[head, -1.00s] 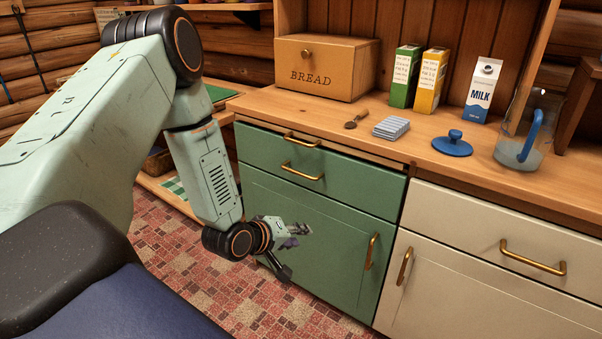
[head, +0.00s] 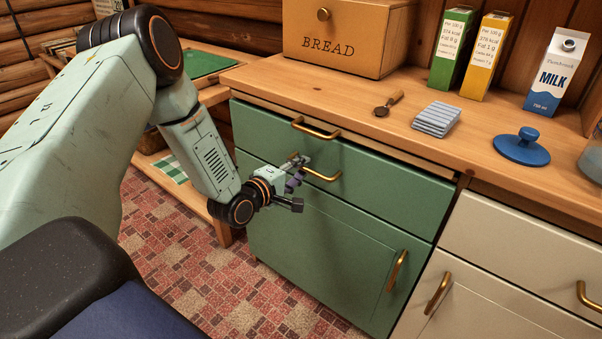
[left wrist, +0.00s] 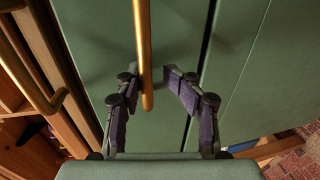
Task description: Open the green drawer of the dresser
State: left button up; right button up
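The green drawer (head: 395,179) is the wide upper front of the green dresser (head: 325,245), and it looks shut. Its brass handle (head: 322,174) lies across the front; the near part of my left gripper covers its left end. My left gripper (head: 300,171) is at that left end, fingers pointing at the drawer front. The gripper is open. My right gripper is out of view.
A second brass handle (head: 317,131) sits just above, at the wooden edge under the countertop (head: 300,97). A cupboard door handle (head: 398,270) is below right.

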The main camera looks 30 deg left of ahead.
aim_at(320, 164)
pick_arm(q)
jog(key=shift+m, duration=0.3)
jog(key=d+r, duration=0.2)
jog(key=d, duration=0.1)
jog(key=d+r, duration=0.1)
jog(key=shift+s+d, duration=0.2)
jog(key=shift+d, duration=0.1)
jog(key=a+f, duration=0.1)
jog(key=a, duration=0.1)
jog(key=w+a+f, duration=0.1)
jog(key=a+f, duration=0.1)
jog(key=shift+w, duration=0.1)
jog(key=shift+c, duration=1.4)
jog(key=d+r, duration=0.2)
jog(key=shift+s+d, duration=0.3)
jog(key=shift+s, duration=0.05)
grip_shut()
jog(key=shift+w+a+f, duration=0.2)
jog(key=shift+a+f, duration=0.2)
jog(key=shift+a, duration=0.4)
jog(key=shift+d+r, duration=0.15)
jog(key=shift+d, duration=0.15)
jog(key=shift+a, duration=0.1)
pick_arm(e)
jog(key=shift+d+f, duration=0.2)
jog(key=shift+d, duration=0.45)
